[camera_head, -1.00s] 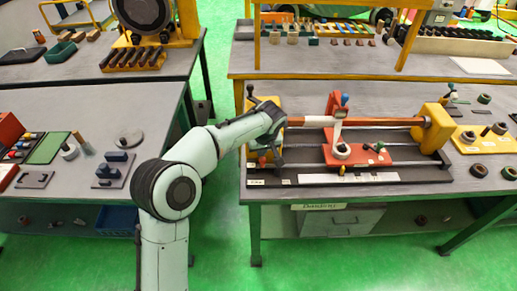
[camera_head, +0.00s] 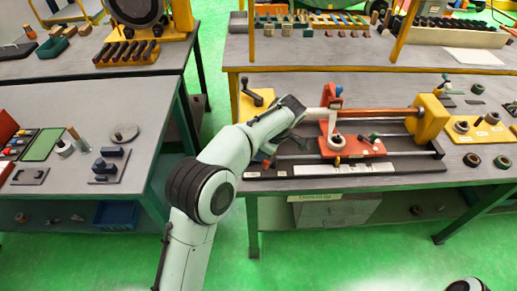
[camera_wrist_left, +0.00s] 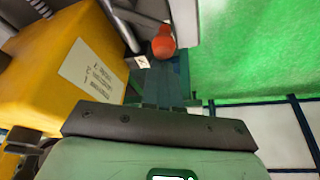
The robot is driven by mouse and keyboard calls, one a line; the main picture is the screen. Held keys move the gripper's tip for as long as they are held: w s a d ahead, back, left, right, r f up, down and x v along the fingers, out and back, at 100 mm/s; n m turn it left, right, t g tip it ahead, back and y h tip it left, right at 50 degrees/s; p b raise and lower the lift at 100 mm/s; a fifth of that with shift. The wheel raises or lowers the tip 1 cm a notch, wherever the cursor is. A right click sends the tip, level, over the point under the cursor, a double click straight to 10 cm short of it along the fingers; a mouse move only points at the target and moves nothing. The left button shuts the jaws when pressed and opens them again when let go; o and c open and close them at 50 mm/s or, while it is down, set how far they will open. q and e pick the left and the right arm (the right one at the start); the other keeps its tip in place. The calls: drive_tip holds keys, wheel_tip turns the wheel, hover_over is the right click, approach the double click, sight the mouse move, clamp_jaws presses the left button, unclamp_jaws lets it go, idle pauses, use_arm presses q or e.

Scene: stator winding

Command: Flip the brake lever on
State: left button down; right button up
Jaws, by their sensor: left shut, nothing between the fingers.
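In the left wrist view a red round knob (camera_wrist_left: 163,43) shows just beyond my fingertips, beside a small pale label. It may be the brake lever's knob, but its shaft and position are unclear. My left gripper (camera_wrist_left: 158,72) is shut and empty, with the knob close to its tips; whether they touch I cannot tell. In the head view my left gripper (camera_head: 268,148) reaches down at the left end of the winding fixture, partly hidden by my own wrist. A yellow end block (camera_head: 257,101) with a dark crank stands behind it. My right gripper is out of view.
The fixture's dark base (camera_head: 300,171) carries metal rails, a red carriage (camera_head: 352,146), an orange-brown bar (camera_head: 375,114) and a right yellow block (camera_head: 431,118). A labelled yellow housing (camera_wrist_left: 70,75) lies close left of my gripper in the wrist view. Green floor shows to the right there.

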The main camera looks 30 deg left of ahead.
use_arm(q)
drive_tip(key=shift+s+d+r+n+g, duration=0.1)
drive_tip(key=shift+d+n+g, duration=0.4)
drive_tip(key=shift+n, duration=0.6)
drive_tip(key=shift+d+p, duration=0.3)
drive_tip(key=shift+p, duration=0.05)
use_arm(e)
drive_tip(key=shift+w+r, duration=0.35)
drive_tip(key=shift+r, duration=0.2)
use_arm(q)
drive_tip(key=shift+s+d, duration=0.1)
drive_tip(key=shift+d, duration=0.05)
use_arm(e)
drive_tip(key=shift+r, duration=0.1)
